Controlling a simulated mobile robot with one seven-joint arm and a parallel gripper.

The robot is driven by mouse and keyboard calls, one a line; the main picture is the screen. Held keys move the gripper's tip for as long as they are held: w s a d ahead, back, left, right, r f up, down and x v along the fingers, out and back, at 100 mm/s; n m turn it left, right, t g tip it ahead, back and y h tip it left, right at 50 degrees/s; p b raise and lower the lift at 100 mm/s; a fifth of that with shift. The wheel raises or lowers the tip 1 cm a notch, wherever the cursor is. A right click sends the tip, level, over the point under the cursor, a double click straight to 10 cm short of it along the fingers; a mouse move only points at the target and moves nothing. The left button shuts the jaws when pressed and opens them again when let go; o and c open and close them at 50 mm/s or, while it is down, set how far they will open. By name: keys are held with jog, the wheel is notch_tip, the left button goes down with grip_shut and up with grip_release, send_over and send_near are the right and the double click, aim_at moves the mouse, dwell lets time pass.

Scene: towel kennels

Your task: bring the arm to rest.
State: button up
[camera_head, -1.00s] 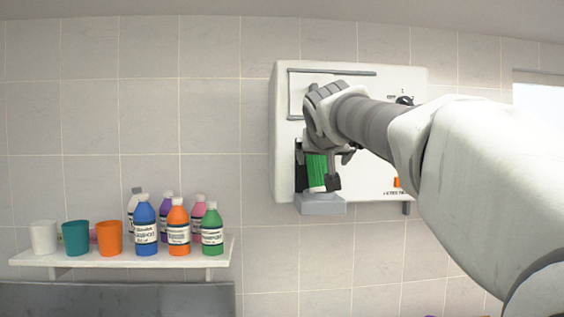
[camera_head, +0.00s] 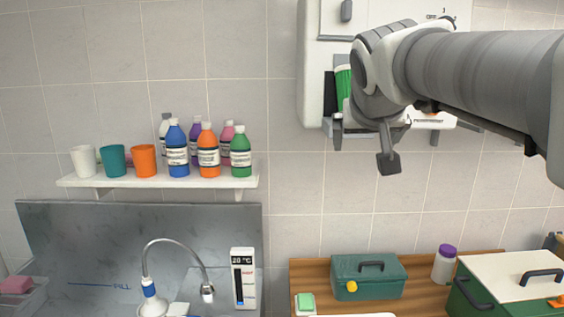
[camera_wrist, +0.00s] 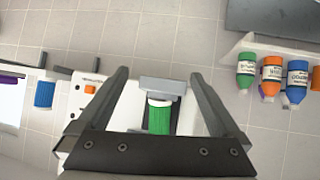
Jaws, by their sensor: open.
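My gripper (camera_head: 363,148) is open and empty, in front of the lower part of the white wall unit (camera_head: 312,75). In the wrist view its two fingers stand wide apart (camera_wrist: 158,77). A green ribbed cylinder (camera_head: 343,84) sits in the unit's dark recess, partly hidden by my wrist in the head view. In the wrist view the green cylinder (camera_wrist: 160,121) stands at a grey ledge (camera_wrist: 163,86), between the fingers in the picture and apart from both of them.
Left of the unit, a white shelf (camera_head: 160,181) holds cups and several bottles. Below are a sink with a tap (camera_head: 175,242), a thermometer (camera_head: 243,278), a wooden counter (camera_head: 310,272), a green box (camera_head: 368,278) and a purple-lidded jar (camera_head: 444,264). Bare tiled wall lies between shelf and counter.

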jog(key=s+f+n+g+y, duration=0.1)
jog(key=s+f+g, duration=0.4)
jog(key=s+f, duration=1.7)
jog(key=shift+s+a+f+y, duration=0.3)
jog(key=shift+a+f+y, duration=0.15)
jog(key=shift+y, duration=0.15)
jog(key=shift+r, duration=0.1)
